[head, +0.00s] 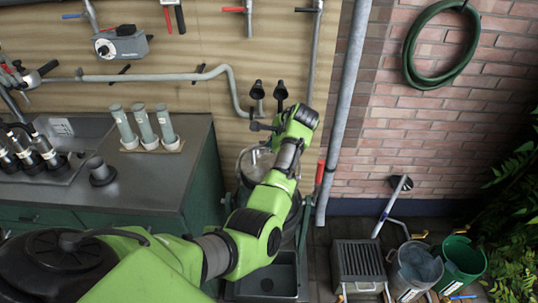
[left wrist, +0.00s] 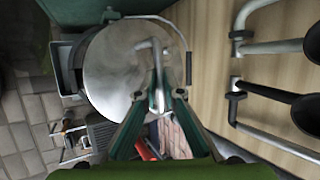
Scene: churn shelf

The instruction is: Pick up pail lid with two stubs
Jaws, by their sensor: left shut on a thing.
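The pail lid (left wrist: 108,72) is a round, shiny metal disc that fills the middle left of the left wrist view. A bent metal stub (left wrist: 157,58) rises from it; I cannot make out a second stub. My left gripper (left wrist: 160,98) has its green fingers closed together at this stub. In the head view my left gripper (head: 262,127) is above the lid (head: 250,163), part of which is hidden behind my arm. The dark pail (head: 290,212) is below, mostly covered by the arm. I cannot tell whether the lid rests on it. My right gripper is out of view.
A grey bent pipe (head: 232,78) and dark funnel-like cups (head: 257,92) are on the wooden wall close to the gripper. A counter (head: 178,178) with several upright tubes stands at left. Buckets (head: 462,262) and a ribbed grey box (head: 358,262) are on the floor at right.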

